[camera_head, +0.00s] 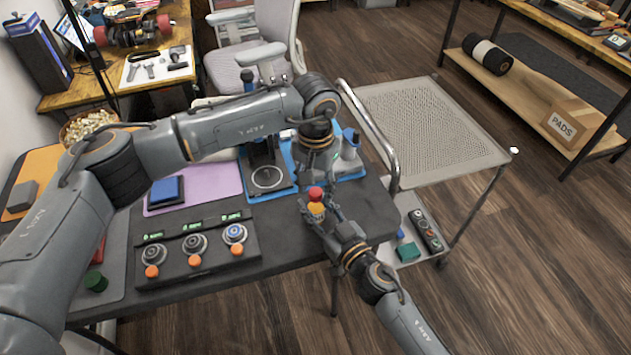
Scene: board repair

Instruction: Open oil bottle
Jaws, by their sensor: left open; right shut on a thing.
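The oil bottle (316,209) is small and yellowish with a red cap (316,193). It stands upright in my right gripper (317,212), near the right edge of the dark table. My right gripper is shut on the bottle's body, with its arm coming in from the lower right. My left gripper (312,172) points down above the red cap, open and apparently apart from it. Its fingers are small and partly blend with the things behind. The cap looks seated on the bottle.
The dark table (290,249) holds a panel with several knobs (195,243), a blue block (166,190) on a purple mat, and a blue tray (283,193) with a round-based stand. A metal cart (425,125) stands to the right. A green cylinder (95,281) is at the left.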

